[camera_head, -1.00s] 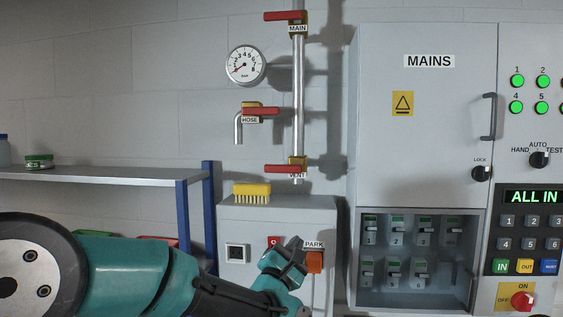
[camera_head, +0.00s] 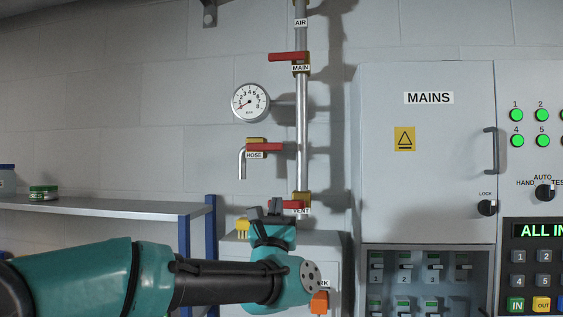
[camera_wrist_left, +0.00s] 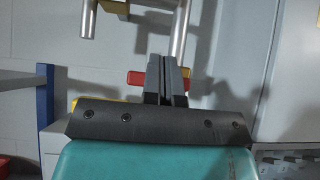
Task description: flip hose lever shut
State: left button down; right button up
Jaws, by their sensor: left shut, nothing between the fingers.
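The red HOSE lever (camera_head: 266,147) lies level, pointing right from its yellow valve body (camera_head: 256,140), above a short bent grey outlet pipe (camera_head: 242,165) on the wall. In the left wrist view the outlet pipe (camera_wrist_left: 88,18) shows at the top, with part of the yellow body (camera_wrist_left: 116,7). My left gripper (camera_head: 265,211) points up, below the HOSE lever and just left of the red VENT lever (camera_head: 292,205). Its fingers (camera_wrist_left: 167,78) are shut and empty, and cover part of a red lever in the wrist view. I cannot tell if they touch it. My right gripper is out of view.
A vertical pipe (camera_head: 302,130) carries the red MAIN lever (camera_head: 287,56) above. A round gauge (camera_head: 251,102) is on the wall. The MAINS cabinet (camera_head: 428,170) stands right. A yellow brush (camera_head: 242,227) sits on the grey box, partly behind my gripper. A shelf (camera_head: 100,206) is left.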

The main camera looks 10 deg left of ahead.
aim_at(265, 147)
pick_arm(q)
jog(key=s+d+r+x, duration=0.1)
jog(key=s+r+x, duration=0.1)
jog(key=x, duration=1)
jog(key=shift+a, duration=0.35)
jog(key=shift+r+n, duration=0.25)
jog(key=shift+n, duration=0.05)
